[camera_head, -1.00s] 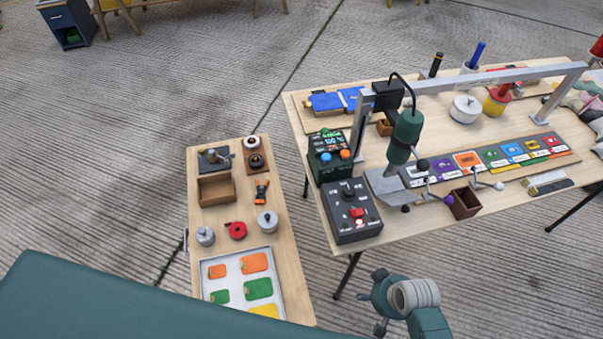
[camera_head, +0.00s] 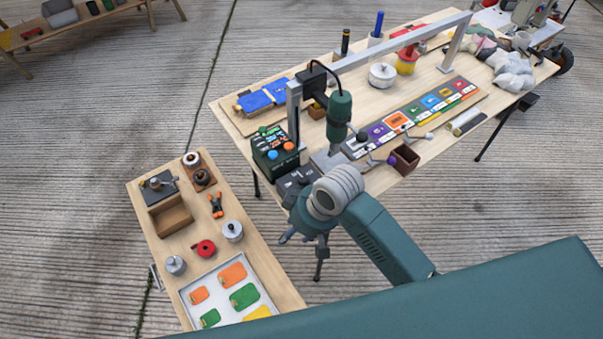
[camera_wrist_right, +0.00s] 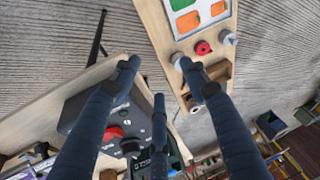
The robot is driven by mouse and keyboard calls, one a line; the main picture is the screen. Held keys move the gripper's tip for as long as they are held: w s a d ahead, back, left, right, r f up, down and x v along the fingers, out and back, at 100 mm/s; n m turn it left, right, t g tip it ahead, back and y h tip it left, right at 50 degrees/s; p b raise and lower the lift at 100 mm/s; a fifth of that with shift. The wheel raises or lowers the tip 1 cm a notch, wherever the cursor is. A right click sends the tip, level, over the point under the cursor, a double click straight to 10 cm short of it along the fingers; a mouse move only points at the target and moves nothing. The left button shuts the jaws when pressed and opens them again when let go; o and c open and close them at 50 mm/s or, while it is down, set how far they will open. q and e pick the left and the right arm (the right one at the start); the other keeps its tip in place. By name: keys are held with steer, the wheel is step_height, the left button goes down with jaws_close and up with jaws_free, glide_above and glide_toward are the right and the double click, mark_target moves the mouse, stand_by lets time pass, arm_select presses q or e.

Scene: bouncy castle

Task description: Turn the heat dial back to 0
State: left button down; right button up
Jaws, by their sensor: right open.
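A dark control box (camera_head: 290,181) stands at the near left corner of the right table, mostly covered by my right arm in the head view. In the right wrist view its top (camera_wrist_right: 75,112) shows a red switch (camera_wrist_right: 113,133) and a black dial (camera_wrist_right: 131,148), partly behind my fingers. I cannot read the dial's setting or its labels. My right gripper (camera_head: 303,240) is open and empty, with its fingers spread, in front of the box near the table edge. In the wrist view the gripper (camera_wrist_right: 158,75) has its fingertips apart from the dial. My left gripper is not seen.
A low side table (camera_head: 285,285) with a white tray (camera_head: 268,300) stands left, across a floor gap.

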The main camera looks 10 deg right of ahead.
steer(key=w+a+r+n+g, duration=0.1)
steer(key=w+r+n, duration=0.1)
steer(key=w+r, duration=0.4)
steer(key=g+h, duration=0.1)
steer(key=h, duration=0.2)
glide_toward(303, 178)
step_height(303, 178, down, 9)
steer(key=p, duration=0.2)
steer(key=shift+a+r+p, duration=0.15)
steer(key=shift+r+p, duration=0.05)
steer(key=shift+p, duration=0.1)
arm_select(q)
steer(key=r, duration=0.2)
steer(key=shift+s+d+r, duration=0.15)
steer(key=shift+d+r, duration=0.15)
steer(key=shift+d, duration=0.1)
arm_select(e)
steer(key=shift+c, duration=0.5)
jaws_close()
